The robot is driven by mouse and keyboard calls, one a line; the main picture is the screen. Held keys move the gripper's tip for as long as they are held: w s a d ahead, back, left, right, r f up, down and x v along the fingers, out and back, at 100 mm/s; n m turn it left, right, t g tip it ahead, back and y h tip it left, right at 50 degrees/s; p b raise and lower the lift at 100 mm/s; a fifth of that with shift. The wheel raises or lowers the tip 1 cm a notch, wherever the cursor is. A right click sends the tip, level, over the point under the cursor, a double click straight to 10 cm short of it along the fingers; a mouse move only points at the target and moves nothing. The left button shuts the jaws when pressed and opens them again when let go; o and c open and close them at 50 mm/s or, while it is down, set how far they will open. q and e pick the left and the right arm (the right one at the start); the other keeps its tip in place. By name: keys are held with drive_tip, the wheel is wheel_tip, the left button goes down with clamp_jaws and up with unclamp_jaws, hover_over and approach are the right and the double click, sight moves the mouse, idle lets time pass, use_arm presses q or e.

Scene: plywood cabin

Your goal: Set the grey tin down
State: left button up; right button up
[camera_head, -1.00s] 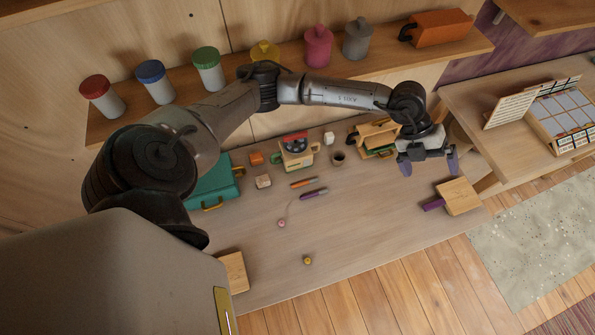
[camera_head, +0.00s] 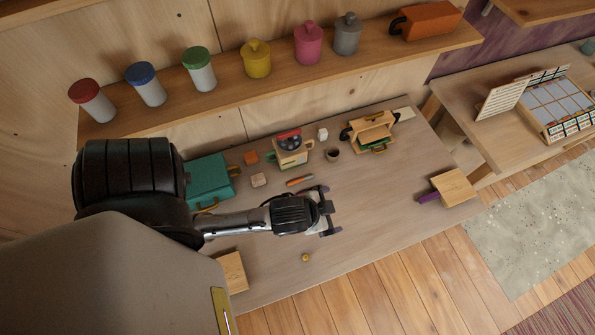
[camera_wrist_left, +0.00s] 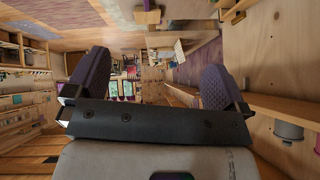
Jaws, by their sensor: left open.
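The grey tin (camera_head: 347,36) stands upright on the wooden wall shelf, at the right end of the row of tins, beside the pink tin (camera_head: 308,45). My left gripper (camera_head: 331,212) is over the workbench, well below and in front of the shelf, apart from the tin. Its two purple fingers are spread with nothing between them, as the left wrist view (camera_wrist_left: 155,80) also shows. A grey cylinder (camera_wrist_left: 288,130) shows at the right of that view, probably the grey tin. My right gripper is not in view.
The shelf (camera_head: 225,103) also holds a yellow tin (camera_head: 257,60), lidded jars and an orange box (camera_head: 426,20). On the workbench (camera_head: 385,210) are a teal case (camera_head: 208,178), a toy with a red top (camera_head: 290,148), a cup and a wooden block (camera_head: 453,187). The bench's right middle is clear.

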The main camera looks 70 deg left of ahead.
use_arm(q)
drive_tip(key=s+d+f+g+h, duration=0.1)
drive_tip(key=s+f+g, duration=0.2)
drive_tip(key=s, duration=0.6)
drive_tip(key=shift+s+d+g, duration=0.15)
drive_tip(key=shift+s+g, duration=0.25)
drive_tip(key=shift+g, duration=0.5)
wheel_tip(320, 180, up, 5)
drive_tip(key=p, duration=0.5)
drive_tip(key=shift+r, duration=0.15)
